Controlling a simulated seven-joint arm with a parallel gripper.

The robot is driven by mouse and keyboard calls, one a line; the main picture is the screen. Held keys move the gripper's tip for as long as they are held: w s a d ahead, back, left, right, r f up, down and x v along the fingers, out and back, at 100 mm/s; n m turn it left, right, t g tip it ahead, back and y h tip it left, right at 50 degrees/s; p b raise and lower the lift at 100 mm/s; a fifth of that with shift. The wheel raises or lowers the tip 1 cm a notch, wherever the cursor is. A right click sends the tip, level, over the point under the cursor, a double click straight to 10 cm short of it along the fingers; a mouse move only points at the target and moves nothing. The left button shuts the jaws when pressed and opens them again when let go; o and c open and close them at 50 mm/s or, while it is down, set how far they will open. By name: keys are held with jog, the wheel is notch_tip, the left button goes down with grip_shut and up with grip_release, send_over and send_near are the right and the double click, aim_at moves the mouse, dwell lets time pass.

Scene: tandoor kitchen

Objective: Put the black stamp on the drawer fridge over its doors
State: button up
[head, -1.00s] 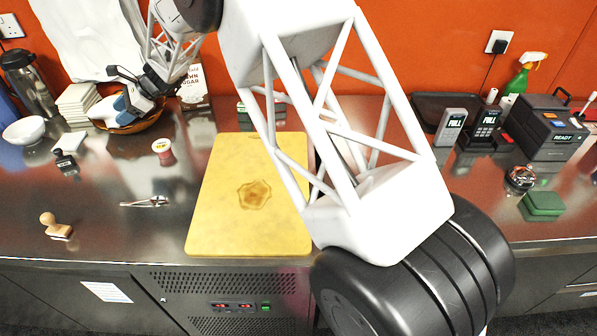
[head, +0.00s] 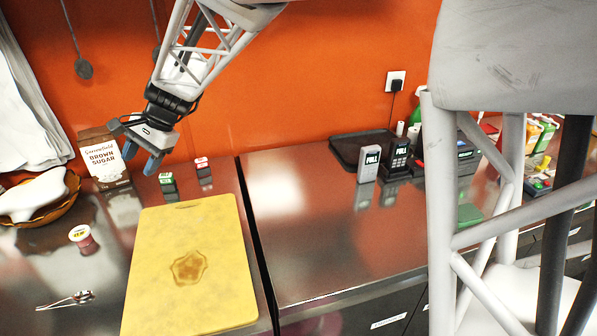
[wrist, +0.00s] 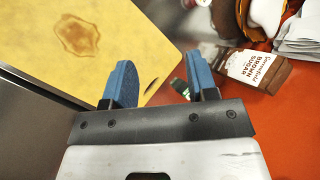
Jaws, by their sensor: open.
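My gripper (head: 141,156) is open and empty, held in the air above the back of the left counter, near the brown sugar box. In the wrist view its two blue fingers (wrist: 160,75) are apart with nothing between them. No thing that I can surely call the black stamp shows now.
A yellow cutting board (head: 190,300) lies on the left counter. Nearby are a brown sugar box (head: 105,160), a small tub (head: 83,240) and a metal utensil (head: 66,300). A dark tray (head: 352,148) and PULL-marked devices (head: 369,163) stand further right. The right counter's middle is clear.

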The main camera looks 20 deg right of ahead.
jog(key=s+d+r+n+t+h, duration=0.1)
jog(key=s+d+h, duration=0.1)
jog(key=s+d, duration=0.65)
jog(key=s+d+r+n+t+h, duration=0.15)
jog(key=s+d, duration=0.35)
jog(key=d, duration=0.6)
jog(key=s+d+f+n+h, duration=0.1)
jog(key=s+d+f+h, duration=0.1)
jog(key=s+d, duration=0.5)
jog(key=s+d+f+n+t+h, duration=0.1)
jog(key=s+d+f+n+h, duration=0.1)
jog(key=s+d, duration=0.5)
jog(key=s, duration=0.3)
jog(key=shift+s+d+f, duration=0.35)
jog(key=shift+s+f, duration=0.05)
jog(key=shift+o, duration=0.3)
jog(key=shift+n, duration=0.25)
jog(key=o, duration=0.5)
jog(key=shift+w, duration=0.1)
